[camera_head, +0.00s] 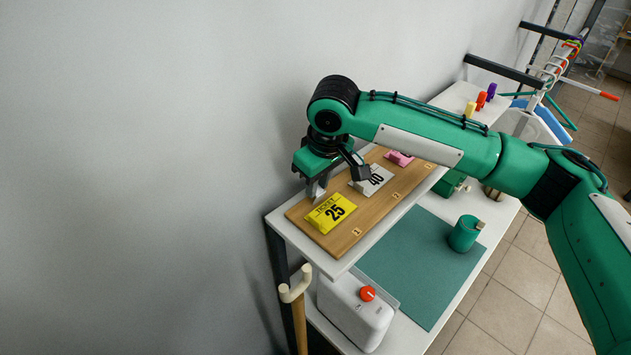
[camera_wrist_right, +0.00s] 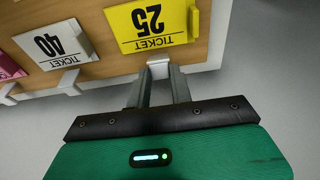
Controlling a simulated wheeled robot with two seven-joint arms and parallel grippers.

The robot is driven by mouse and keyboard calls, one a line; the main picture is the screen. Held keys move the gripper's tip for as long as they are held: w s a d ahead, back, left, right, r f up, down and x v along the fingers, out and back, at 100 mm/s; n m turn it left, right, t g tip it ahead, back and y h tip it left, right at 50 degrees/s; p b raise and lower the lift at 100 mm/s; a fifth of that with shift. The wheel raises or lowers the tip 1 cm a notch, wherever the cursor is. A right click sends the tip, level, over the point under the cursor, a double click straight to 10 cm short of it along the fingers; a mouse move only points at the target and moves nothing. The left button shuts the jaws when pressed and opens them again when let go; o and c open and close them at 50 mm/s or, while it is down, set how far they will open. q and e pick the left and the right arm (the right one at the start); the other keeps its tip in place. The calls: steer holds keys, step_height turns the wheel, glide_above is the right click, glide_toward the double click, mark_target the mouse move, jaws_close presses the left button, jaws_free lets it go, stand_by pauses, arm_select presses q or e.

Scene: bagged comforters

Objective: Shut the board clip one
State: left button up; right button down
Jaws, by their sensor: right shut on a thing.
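The wooden board (camera_head: 350,240) lies on the top shelf, with small number labels along one edge. A yellow ticket reading 25 (camera_head: 331,212) lies at its near end; the right wrist view shows this yellow ticket (camera_wrist_right: 150,22) too. A small pale clip (camera_wrist_right: 158,66) sits at the board's edge by the yellow ticket; I take it as clip one. My right gripper (camera_head: 316,190) is at that wall-side edge, its fingers (camera_wrist_right: 159,76) on either side of the clip and shut on it. The fingers partly hide the clip. My left gripper is not in view.
A white ticket reading 40 (camera_head: 371,180) and a pink ticket (camera_head: 399,158) lie farther along the board; other pale clips (camera_wrist_right: 68,82) show there. The wall (camera_head: 150,150) is close behind. A green cup (camera_head: 464,235) stands on the lower mat (camera_head: 420,275). A white box (camera_head: 352,318) is below.

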mark_target(320, 198)
steer(key=shift+s+d+f+t+y+b, duration=0.3)
steer(key=shift+s+d+t+y+b, duration=0.05)
steer(key=shift+t+y+b, duration=0.25)
steer(key=s+d+f+t+y+b, duration=0.1)
steer(key=t+y+b, duration=0.1)
steer(key=b, duration=0.3)
steer(key=s+d+f+t+y+b, duration=0.1)
steer(key=t+y+b, duration=0.2)
steer(key=b, duration=0.1)
steer(key=d+f+t+y+b, duration=0.1)
steer(key=t+y+b, duration=0.1)
steer(key=b, duration=0.3)
steer(key=shift+s+t+y+b, duration=0.35)
steer(key=shift+s+t+y, duration=0.05)
steer(key=shift+s+f+t+y+b, duration=0.1)
steer(key=shift+t+y+b, duration=0.4)
steer(key=shift+b, duration=0.55)
steer(key=c, duration=1.2)
jaws_free()
steer(key=shift+c, duration=0.2)
